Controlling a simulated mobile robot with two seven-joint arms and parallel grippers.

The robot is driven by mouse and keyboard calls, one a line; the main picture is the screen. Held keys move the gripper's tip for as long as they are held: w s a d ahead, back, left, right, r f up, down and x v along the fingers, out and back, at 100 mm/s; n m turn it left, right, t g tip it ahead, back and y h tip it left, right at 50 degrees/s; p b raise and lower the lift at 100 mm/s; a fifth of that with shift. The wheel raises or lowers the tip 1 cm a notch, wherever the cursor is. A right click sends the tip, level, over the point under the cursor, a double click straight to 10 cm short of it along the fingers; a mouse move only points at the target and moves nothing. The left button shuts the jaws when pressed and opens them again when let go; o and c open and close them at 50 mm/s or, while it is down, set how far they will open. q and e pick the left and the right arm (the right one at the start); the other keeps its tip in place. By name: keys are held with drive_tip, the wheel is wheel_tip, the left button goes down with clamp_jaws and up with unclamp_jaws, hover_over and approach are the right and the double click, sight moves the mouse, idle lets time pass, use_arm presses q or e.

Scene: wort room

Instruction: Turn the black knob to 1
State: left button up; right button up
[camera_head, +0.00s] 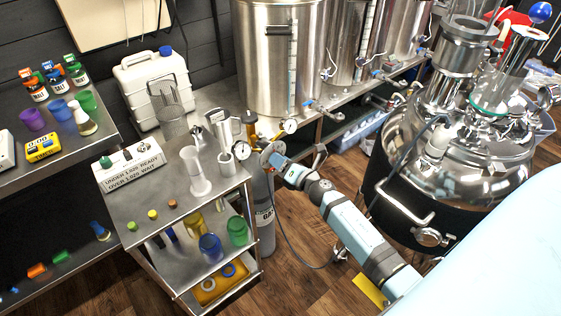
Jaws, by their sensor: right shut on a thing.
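A grey gas cylinder (264,222) stands at the right side of the steel cart. Its regulator carries a dial gauge (290,126) and a second gauge (242,151). My right gripper (268,154) reaches in from the lower right and is shut at the regulator, between and just below the two gauges. The black knob is not clearly visible; the gripper covers the place where it closes. The knob's setting and the 1 mark cannot be read. My left gripper is not in view.
The steel cart (170,205) holds a white sign box (128,166), a graduated cylinder (196,172) and small coloured caps. Steel tanks (275,60) stand behind the cylinder. A large shiny vessel (460,150) is at right. A thin hose hangs below my right arm.

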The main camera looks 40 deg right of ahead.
use_arm(q)
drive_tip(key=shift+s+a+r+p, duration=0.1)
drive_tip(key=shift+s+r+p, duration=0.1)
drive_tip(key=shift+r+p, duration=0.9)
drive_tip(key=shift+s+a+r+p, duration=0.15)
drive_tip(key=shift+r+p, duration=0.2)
drive_tip(key=shift+p, duration=1.35)
use_arm(e)
drive_tip(key=shift+a+r+m+t+h, duration=0.1)
drive_tip(key=shift+m+t+h, duration=0.3)
drive_tip(key=shift+m, duration=4.75)
drive_tip(key=shift+m+t+h, duration=0.2)
drive_tip(key=shift+m+h, duration=0.3)
drive_tip(key=shift+m, duration=4.65)
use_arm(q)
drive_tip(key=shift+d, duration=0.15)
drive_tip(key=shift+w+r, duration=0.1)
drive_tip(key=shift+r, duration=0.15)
use_arm(e)
drive_tip(key=o, duration=0.9)
drive_tip(key=shift+s, duration=0.15)
